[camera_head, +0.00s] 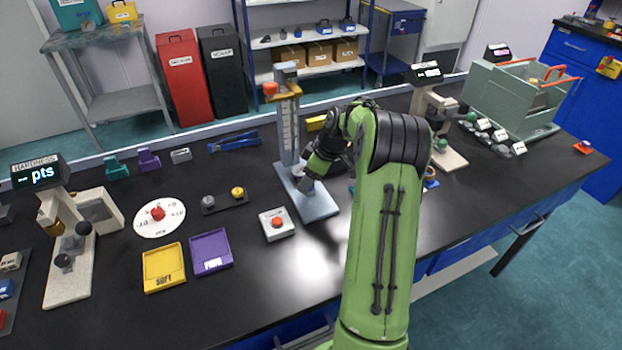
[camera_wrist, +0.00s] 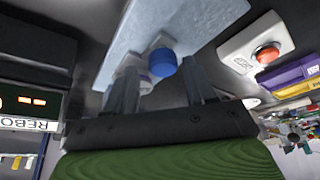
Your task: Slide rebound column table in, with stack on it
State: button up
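The rebound column (camera_head: 289,120) stands upright at the middle of the black bench, with a pale blue-grey table plate (camera_head: 318,208) at its foot reaching toward the front. My gripper (camera_head: 306,184) is low over this plate, angled down from the right. In the wrist view the plate (camera_wrist: 185,25) crosses the top, with a blue round knob (camera_wrist: 163,62) at its edge. My gripper (camera_wrist: 160,78) has its two fingers apart, on either side of the knob, with gaps visible. A whitish round piece (camera_wrist: 135,80) is beside the left finger, partly hidden. I cannot make out a stack clearly.
A white box with a red button (camera_head: 277,224) stands just left of the plate. Yellow (camera_head: 164,268) and purple (camera_head: 210,252) trays lie further left. The hardness tester (camera_head: 68,245) is at far left. Another instrument (camera_head: 437,125) stands right of my arm. The front bench surface is mostly clear.

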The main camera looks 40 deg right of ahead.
jog(key=shift+s, duration=0.1)
jog(key=p+v, duration=0.4)
jog(key=v, duration=1.1)
jog(key=shift+r, duration=0.35)
jog(key=s+a+r+m+h, duration=0.1)
jog(key=s+a+r, duration=0.15)
jog(key=a, duration=0.55)
jog(key=s+a+r+m+p, duration=0.1)
jog(key=a+r, duration=0.2)
jog(key=a, duration=0.4)
jog(key=s+a+r+m+h, duration=0.1)
jog(key=s+a+r, duration=0.1)
jog(key=a, duration=0.6)
jog(key=s+a+f+m, duration=0.1)
jog(key=s+a, duration=0.2)
jog(key=s, duration=0.4)
jog(key=s+a+f+m+t, duration=0.1)
jog(key=s+a, duration=0.2)
jog(key=s, duration=0.5)
jog(key=shift+a+f+m+t, duration=0.2)
jog(key=shift+f+m+t, duration=0.1)
jog(key=shift+m, duration=0.1)
